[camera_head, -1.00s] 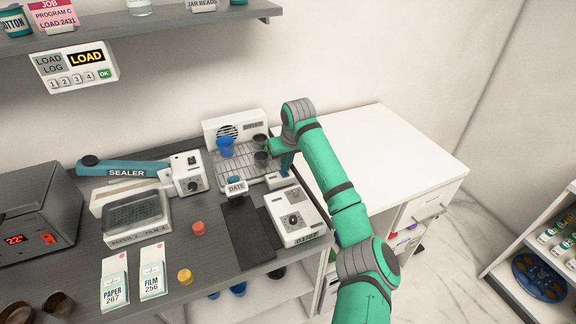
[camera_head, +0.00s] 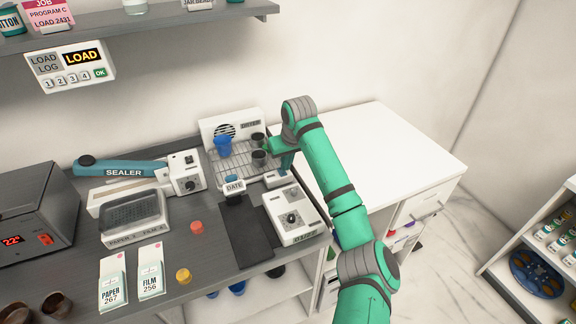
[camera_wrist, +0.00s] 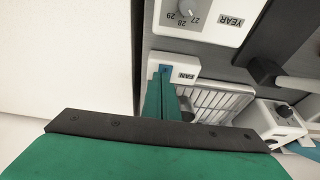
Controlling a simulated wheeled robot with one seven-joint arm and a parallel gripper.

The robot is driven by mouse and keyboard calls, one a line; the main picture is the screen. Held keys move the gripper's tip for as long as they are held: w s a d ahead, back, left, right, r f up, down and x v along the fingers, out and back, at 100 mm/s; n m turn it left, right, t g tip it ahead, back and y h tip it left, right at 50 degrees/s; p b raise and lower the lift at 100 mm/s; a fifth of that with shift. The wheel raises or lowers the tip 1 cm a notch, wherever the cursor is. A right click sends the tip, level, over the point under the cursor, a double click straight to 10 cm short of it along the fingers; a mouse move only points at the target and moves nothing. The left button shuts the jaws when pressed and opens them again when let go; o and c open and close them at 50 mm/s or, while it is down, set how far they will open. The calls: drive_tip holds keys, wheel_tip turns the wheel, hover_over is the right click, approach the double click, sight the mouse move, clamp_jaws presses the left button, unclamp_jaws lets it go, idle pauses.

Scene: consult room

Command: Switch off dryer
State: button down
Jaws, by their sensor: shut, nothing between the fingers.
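A blue cup and dark cups stand on the rack. A small white switch box (camera_head: 271,181) sits at the rack's front right corner.
A white dial box (camera_head: 290,215), marked YEAR in the wrist view, stands just in front of the switch box. A dark mat (camera_head: 246,234) and a date stamp (camera_head: 234,188) lie left of it. The sealer (camera_head: 125,168) is further left. The white desk top (camera_head: 390,150) at right is clear.

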drive_tip(key=v, duration=1.3)
drive_tip(key=shift+w, duration=0.4)
drive_tip(key=shift+w+a+r, duration=0.15)
drive_tip(key=shift+w+a, duration=0.25)
drive_tip(key=shift+a, duration=0.3)
drive_tip(key=shift+a, duration=0.1)
drive_tip(key=x, duration=0.9)
drive_tip(key=s+x, duration=0.1)
drive_tip(key=x, duration=0.3)
drive_tip(key=shift+w+f, duration=0.2)
drive_tip(key=shift+f, duration=0.35)
drive_tip(key=shift+w, duration=0.1)
